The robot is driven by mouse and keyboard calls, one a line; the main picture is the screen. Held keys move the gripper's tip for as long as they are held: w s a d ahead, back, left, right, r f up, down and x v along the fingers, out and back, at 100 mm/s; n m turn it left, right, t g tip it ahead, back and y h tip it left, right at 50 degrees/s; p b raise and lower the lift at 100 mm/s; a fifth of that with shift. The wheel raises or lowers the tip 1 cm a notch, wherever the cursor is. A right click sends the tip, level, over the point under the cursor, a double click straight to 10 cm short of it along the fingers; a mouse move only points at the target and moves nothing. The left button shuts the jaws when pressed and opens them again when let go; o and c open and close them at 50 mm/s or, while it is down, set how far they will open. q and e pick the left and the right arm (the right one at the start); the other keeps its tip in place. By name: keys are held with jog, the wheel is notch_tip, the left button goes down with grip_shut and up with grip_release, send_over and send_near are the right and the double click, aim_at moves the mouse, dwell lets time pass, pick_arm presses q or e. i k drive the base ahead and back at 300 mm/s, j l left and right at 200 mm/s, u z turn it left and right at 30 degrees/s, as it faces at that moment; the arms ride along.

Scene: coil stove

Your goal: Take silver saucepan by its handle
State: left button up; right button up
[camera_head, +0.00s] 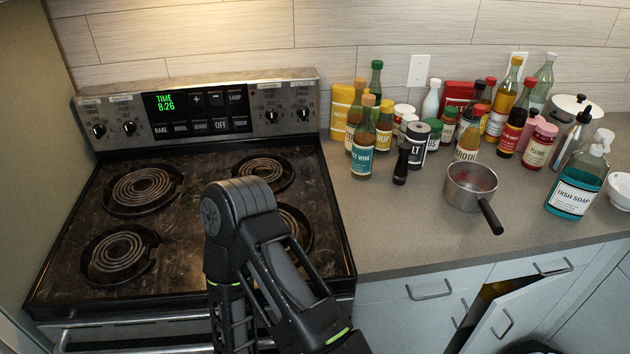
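The silver saucepan (466,198) stands upright on the grey counter to the right of the stove. Its black handle (490,216) points toward the front right of the counter, and nothing touches it. The inside of the pan looks empty. A bent black arm of mine rises in front of the stove, well to the left of the saucepan. No fingertips of either gripper show in the view.
The coil stove (198,232) fills the left; my arm hides part of it. Several bottles and jars crowd behind the saucepan, including a broth bottle (467,140). A dish soap bottle (574,190) stands to its right. The counter's front is clear. A lower cabinet door (512,318) stands ajar.

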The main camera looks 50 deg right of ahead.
aim_at(470, 186)
jog(key=z, duration=2.7)
